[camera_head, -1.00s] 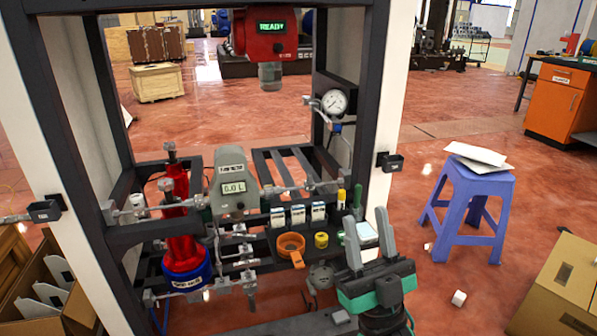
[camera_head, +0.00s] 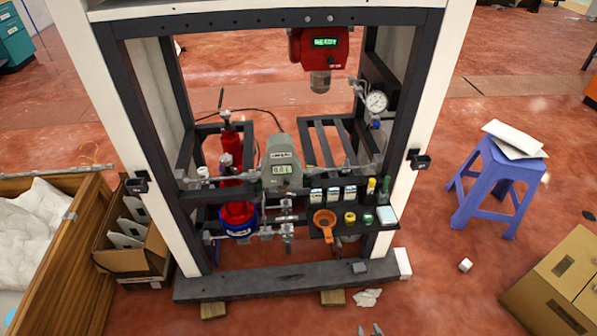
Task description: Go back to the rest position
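My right gripper (camera_head: 370,330) shows only as two grey fingertips at the bottom edge, right of the middle. The tips stand apart with nothing seen between them; the rest of the gripper is cut off. It is in front of the dispenser frame's dark base beam (camera_head: 290,282) and apart from it. My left gripper is not in view. The dispenser frame holds a red cylinder (camera_head: 231,180), a grey meter (camera_head: 284,160) reading about 0.0 L, a dial gauge (camera_head: 376,102) and a red unit (camera_head: 318,48) whose display reads READY.
A small tray (camera_head: 345,232) in the frame carries an orange ring, small caps and boxes. A purple stool (camera_head: 490,180) with papers stands at right, near a cardboard box (camera_head: 560,285). A wooden crate (camera_head: 75,245) and an open carton (camera_head: 130,262) stand at left.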

